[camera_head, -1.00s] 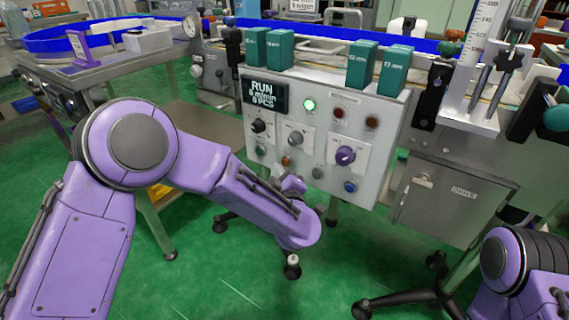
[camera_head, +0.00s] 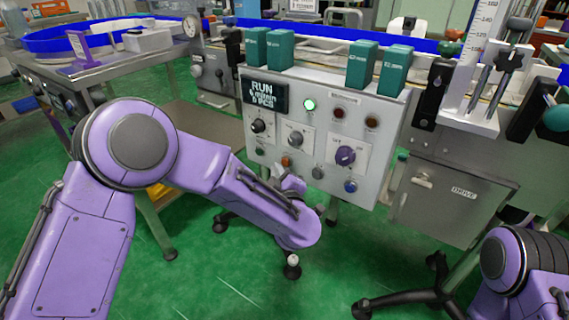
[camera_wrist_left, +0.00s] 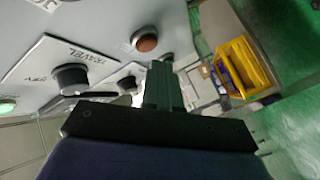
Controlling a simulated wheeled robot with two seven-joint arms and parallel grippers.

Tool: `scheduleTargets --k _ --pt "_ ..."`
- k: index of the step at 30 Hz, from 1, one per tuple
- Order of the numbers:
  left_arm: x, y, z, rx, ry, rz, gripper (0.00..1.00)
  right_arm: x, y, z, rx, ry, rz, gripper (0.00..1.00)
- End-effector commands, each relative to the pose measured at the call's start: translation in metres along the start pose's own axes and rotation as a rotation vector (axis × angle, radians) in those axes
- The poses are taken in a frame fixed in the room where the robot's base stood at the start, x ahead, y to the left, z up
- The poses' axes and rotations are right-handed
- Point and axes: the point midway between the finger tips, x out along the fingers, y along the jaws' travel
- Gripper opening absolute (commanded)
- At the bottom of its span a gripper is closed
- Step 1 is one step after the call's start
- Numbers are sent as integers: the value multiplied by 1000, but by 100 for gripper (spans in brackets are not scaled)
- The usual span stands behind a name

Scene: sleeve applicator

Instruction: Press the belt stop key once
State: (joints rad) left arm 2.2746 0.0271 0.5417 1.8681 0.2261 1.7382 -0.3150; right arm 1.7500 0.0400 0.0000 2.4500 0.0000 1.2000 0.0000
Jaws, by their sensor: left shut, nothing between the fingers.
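The control panel (camera_head: 330,140) is a pale box with a dark display (camera_head: 265,93) reading RUN, a lit green lamp (camera_head: 309,104), knobs and a bottom row of small keys. I cannot read which is the belt stop key. My left gripper (camera_wrist_left: 165,82) is shut and empty, close to the panel's lower left. In the left wrist view its fingertips are beside a small dark key (camera_wrist_left: 168,57), partly hiding it; contact cannot be told. An orange-brown key (camera_wrist_left: 145,42) is just left of them. My right gripper is out of view.
Green blocks (camera_head: 362,65) stand on top of the panel. A grey drive box (camera_head: 450,195) is at right, a steel table (camera_head: 110,65) at left. The left wrist view shows a yellow bin (camera_wrist_left: 243,68) beyond the fingers. Green floor lies open below.

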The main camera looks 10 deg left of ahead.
Motion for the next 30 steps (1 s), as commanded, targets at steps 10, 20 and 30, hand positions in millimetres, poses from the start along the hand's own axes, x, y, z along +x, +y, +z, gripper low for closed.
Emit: scheduleTargets --k 10,20,30 --pt "6 4 4 0 0 -1 0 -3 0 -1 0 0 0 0" --pt "6 4 4 0 0 0 0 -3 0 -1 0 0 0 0" --pt "8 6 6 0 0 0 0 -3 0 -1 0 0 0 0"
